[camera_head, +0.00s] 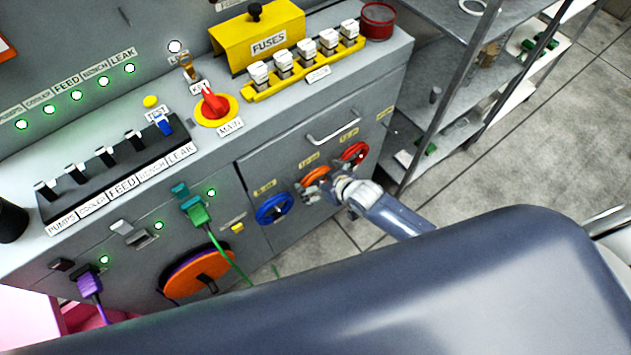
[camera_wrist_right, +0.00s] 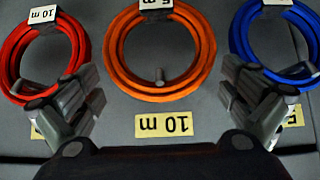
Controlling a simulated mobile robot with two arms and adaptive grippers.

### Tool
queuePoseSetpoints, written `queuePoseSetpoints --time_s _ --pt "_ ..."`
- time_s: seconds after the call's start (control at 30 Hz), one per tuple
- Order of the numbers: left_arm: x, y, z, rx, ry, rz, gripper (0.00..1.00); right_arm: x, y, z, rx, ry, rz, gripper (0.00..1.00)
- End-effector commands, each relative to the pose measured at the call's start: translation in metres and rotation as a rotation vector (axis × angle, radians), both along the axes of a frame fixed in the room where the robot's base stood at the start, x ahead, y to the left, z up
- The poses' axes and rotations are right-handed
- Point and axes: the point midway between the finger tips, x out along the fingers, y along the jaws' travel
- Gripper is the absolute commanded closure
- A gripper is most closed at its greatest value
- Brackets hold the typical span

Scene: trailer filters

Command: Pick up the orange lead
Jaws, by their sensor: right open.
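The orange lead (camera_head: 315,174) is a coil hanging on the front of the grey cabinet, between a blue coil and a red coil. In the right wrist view the orange lead (camera_wrist_right: 113,50) hangs around a peg at the top centre, above a yellow 10 m label (camera_wrist_right: 163,124). My right gripper (camera_head: 322,188) is in front of it in the head view and hides part of it. In the wrist view my right gripper (camera_wrist_right: 163,80) is open and empty, with its fingers spread either side of the orange coil. My left gripper is not in view.
The red coil (camera_head: 355,152) and blue coil (camera_head: 273,209) hang close on either side, near my fingers. A metal handle (camera_head: 333,131) sits above. A larger orange disc (camera_head: 205,268) is lower left, beside a green lead. A metal shelf (camera_head: 465,100) stands right of the cabinet.

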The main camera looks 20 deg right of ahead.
Motion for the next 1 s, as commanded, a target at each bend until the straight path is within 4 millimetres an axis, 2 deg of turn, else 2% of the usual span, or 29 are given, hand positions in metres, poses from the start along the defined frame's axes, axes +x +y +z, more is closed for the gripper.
queuePoseSetpoints --time_s 0.07,0.3,0.73,0.87,1.0 --pt "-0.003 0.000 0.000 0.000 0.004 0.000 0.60 0.000 0.000 0.000 0.000 0.000 0.000 0.00" --pt "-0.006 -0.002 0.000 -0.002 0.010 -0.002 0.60 0.000 0.000 0.000 0.001 0.000 -0.001 0.52" --pt "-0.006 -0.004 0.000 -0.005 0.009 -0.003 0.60 0.000 0.000 0.004 0.002 -0.001 0.000 0.54" --pt "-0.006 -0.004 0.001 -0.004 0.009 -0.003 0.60 0.000 0.000 0.014 0.002 -0.002 0.000 0.54" --pt "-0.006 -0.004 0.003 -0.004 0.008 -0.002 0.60 0.000 0.001 0.031 0.003 -0.004 0.000 0.54"
